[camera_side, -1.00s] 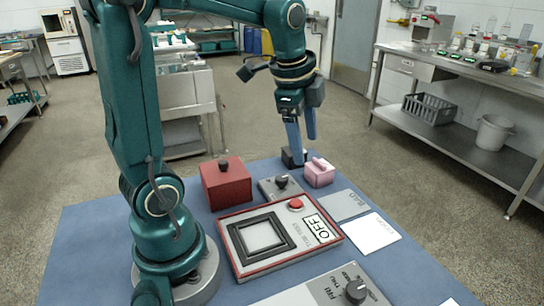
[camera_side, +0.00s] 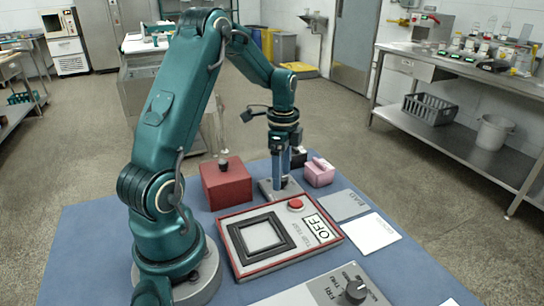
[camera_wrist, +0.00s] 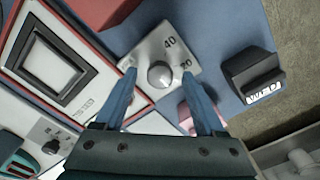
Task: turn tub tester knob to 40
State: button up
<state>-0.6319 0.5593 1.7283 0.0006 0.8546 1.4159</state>
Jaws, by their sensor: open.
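A small grey tester plate (camera_wrist: 146,50) lies on the blue table, with a round grey knob (camera_wrist: 160,75) on it. In the wrist view the mark 40 (camera_wrist: 170,43) is readable at the plate's upper side. Other marks at its left and right are partly covered or unclear. My gripper (camera_wrist: 158,72) is open, with one blue finger to each side of the knob and visible gaps between. In the side view my gripper (camera_side: 279,182) points down over the plate (camera_side: 265,189) and hides most of the knob. The knob's pointing direction is unclear.
The red-edged panel (camera_side: 232,222) with a red button (camera_side: 295,204) lies in front. Another panel with a black knob (camera_side: 355,291) is nearer the camera.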

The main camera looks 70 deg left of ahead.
jog(key=shift+f, duration=0.15)
grip_shut()
jog(key=n, duration=0.5)
jog(key=shift+n, duration=0.4)
jog(key=n, duration=1.2)
jog(key=shift+n, duration=0.3)
jog(key=n, duration=0.5)
jog(key=shift+n, duration=0.4)
